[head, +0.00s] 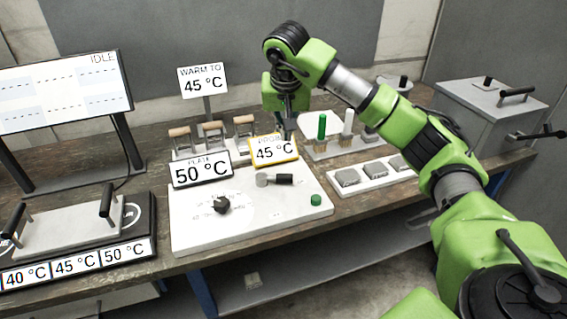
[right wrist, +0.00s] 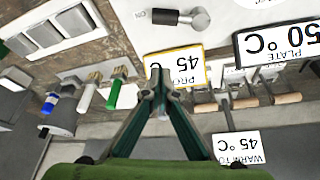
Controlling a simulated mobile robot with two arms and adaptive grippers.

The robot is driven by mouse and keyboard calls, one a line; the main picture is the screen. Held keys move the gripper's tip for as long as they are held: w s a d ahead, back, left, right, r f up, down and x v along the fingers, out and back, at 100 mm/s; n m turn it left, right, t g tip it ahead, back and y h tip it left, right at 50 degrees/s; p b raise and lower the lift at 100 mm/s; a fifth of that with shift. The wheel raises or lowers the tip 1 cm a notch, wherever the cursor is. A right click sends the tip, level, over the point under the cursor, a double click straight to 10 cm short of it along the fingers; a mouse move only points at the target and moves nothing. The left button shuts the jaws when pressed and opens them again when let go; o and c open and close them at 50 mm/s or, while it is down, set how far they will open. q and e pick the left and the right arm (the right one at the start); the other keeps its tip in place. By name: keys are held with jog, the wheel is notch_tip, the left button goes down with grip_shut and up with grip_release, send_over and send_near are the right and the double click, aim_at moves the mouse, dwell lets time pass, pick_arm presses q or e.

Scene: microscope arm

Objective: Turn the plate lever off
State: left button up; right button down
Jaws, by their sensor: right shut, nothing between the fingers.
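The lever (head: 284,179) on the white control panel (head: 250,225) has a black handle and a grey round pivot, with the handle pointing right in the head view. It also shows at the top of the right wrist view (right wrist: 168,17), where a small label beside the handle's end appears to read ON. My right gripper (head: 287,132) is above and behind the panel, near the yellow-framed PROBE 45 °C display (head: 274,150), apart from the lever. In the right wrist view its fingers (right wrist: 158,80) meet at the tips, shut and empty. My left gripper is not in view.
The panel also carries a black knob (head: 221,204), a green button (head: 315,200) and the PLATE 50 °C display (head: 202,170). Behind are wooden-handled tools (head: 212,130) and a WARM TO 45 °C sign (head: 203,80). Green and white upright tools (head: 322,127) stand right of my gripper.

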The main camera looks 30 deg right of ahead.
aim_at(276, 179)
jog(key=p+x, duration=0.2)
jog(key=x, duration=0.8)
jog(key=shift+a, duration=0.1)
jog(key=shift+s+a+f+p, duration=0.15)
jog(key=shift+s+a+p, duration=0.1)
jog(key=shift+p, duration=0.2)
jog(key=shift+s+a+f+p, duration=0.2)
jog(key=shift+s+a+p, duration=0.2)
jog(key=shift+s, duration=0.4)
jog(key=shift+s+a, duration=0.35)
jog(key=shift+s, duration=0.1)
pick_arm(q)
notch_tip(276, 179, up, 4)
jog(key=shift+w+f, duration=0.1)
pick_arm(e)
jog(key=shift+f, duration=0.15)
